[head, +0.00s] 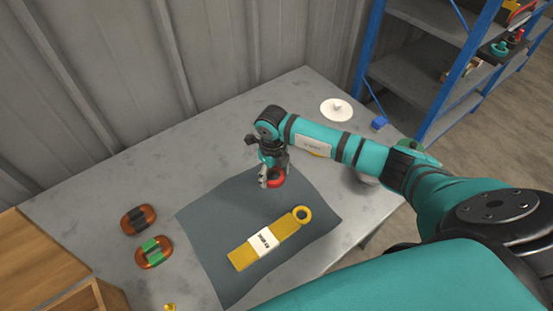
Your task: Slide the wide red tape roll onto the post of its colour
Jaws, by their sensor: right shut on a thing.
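My right gripper (266,179) is shut on the red tape roll (279,181). The roll is partly hidden by the fingers, over the upper part of the dark mat. I cannot tell whether it touches the mat. A white round disc (329,113) with a small pale knob lies at the far right of the table. It could be a stand, but no red post shows clearly. My left gripper is out of view.
A yellow tool with a ring end and white label (263,241) lies on the mat (209,235). Two orange-brown oval items (130,230) (146,261) lie left of it. A shelf rack (405,72) stands behind.

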